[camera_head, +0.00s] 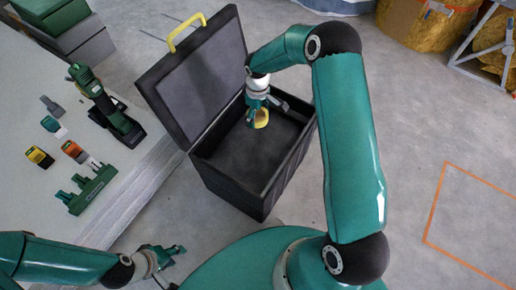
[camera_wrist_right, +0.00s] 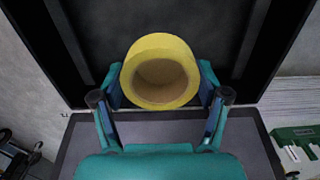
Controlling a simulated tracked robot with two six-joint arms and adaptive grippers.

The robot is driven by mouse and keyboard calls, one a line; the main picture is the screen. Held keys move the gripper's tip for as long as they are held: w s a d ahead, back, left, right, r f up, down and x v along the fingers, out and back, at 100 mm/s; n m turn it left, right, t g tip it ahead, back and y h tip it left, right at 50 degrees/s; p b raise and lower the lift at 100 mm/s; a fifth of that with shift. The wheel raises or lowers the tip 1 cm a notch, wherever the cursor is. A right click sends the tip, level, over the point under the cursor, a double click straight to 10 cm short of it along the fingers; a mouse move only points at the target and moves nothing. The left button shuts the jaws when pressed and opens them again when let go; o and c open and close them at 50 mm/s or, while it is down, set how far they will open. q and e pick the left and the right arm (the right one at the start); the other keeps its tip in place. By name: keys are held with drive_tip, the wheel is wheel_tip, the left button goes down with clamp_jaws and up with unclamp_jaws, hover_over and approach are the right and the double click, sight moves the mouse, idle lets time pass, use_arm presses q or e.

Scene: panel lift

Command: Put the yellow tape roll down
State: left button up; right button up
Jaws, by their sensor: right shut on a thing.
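The yellow tape roll (camera_head: 261,119) is in my right gripper (camera_head: 259,103), over the inside of the open black toolbox (camera_head: 235,200). In the right wrist view, the yellow tape roll (camera_wrist_right: 160,52) sits between the two fingers of my right gripper (camera_wrist_right: 160,88), which are shut on its sides. The dark box interior lies behind it; I cannot tell how far the roll is above the floor of the box. My left gripper (camera_head: 168,254) is low at the left, empty, near the bench edge, with its fingers apart.
The box lid (camera_head: 200,75) with a yellow handle (camera_head: 187,31) stands open at the back left. A pale bench (camera_head: 40,190) holds a green drill (camera_head: 105,100), a green rack (camera_head: 92,190) and several small items. Orange floor lines (camera_head: 436,203) mark clear floor at right.

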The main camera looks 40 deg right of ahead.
drive_tip(key=b, duration=0.3)
hover_over(258, 148)
wheel_tip(258, 148, down, 16)
drive_tip(key=shift+d+f, duration=0.1)
drive_tip(key=shift+f+b, duration=0.7)
drive_tip(key=shift+f, duration=1.3)
drive_tip(key=o, duration=1.2)
drive_tip(key=shift+f, duration=0.1)
drive_tip(key=shift+c, duration=0.2)
drive_tip(key=shift+r, duration=0.25)
wheel_tip(258, 148, up, 12)
drive_tip(key=p, duration=0.3)
